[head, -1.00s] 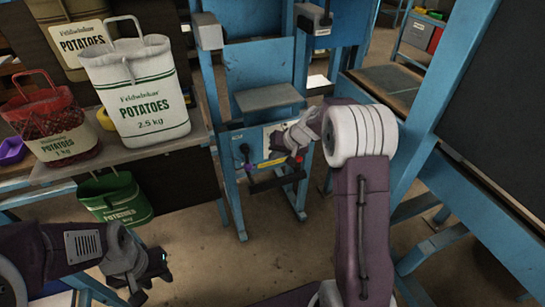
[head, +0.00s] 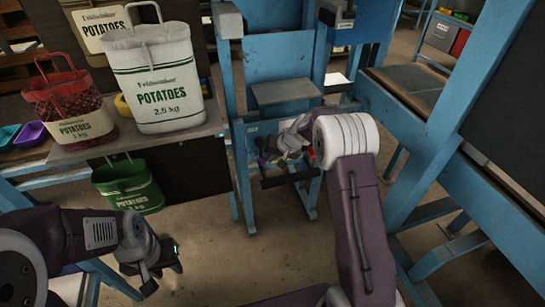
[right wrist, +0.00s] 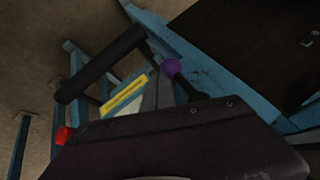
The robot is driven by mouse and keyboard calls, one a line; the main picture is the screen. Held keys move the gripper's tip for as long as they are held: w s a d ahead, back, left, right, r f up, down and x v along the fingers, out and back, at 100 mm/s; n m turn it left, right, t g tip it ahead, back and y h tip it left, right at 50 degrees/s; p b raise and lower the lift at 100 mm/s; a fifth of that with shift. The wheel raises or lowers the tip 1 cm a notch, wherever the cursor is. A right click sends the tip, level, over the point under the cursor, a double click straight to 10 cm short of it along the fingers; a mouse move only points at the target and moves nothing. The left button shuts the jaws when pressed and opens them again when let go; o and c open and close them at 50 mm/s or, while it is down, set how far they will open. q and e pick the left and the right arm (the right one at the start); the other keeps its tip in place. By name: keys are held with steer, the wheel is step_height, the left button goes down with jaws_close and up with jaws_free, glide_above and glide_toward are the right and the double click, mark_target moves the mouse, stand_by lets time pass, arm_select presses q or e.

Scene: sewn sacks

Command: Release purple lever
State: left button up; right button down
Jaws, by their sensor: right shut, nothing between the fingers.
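The purple lever's round knob (right wrist: 171,66) shows in the right wrist view, on a short dark stem beside a yellow label (right wrist: 124,96). In the head view the purple knob (head: 262,160) is small and partly covered by my right gripper. My right gripper (head: 272,153) is shut and empty, in front of the blue frame's lever panel and close to the knob. I cannot tell whether it touches the knob. My left gripper (head: 172,262) hangs low at the left over the floor, away from the frame. Its jaw opening is unclear.
A black bar (right wrist: 100,65) and a red knob (right wrist: 62,136) are close to the lever. The blue frame (head: 236,105) has a grey shelf (head: 284,92). A blue post (head: 435,110) rises at right.

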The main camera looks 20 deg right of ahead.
steer(key=a+m+t+y+b, duration=0.3)
steer(key=a+m+y+b, duration=0.3)
steer(key=y+b, duration=0.8)
steer(key=b, duration=0.3)
steer(key=shift+s+a+r+m+t+y, duration=0.15)
steer(key=shift+a+r+m+t+y, duration=0.15)
steer(key=shift+a+r, duration=0.05)
stand_by(0.6)
steer(key=shift+a+r, duration=0.15)
stand_by(0.9)
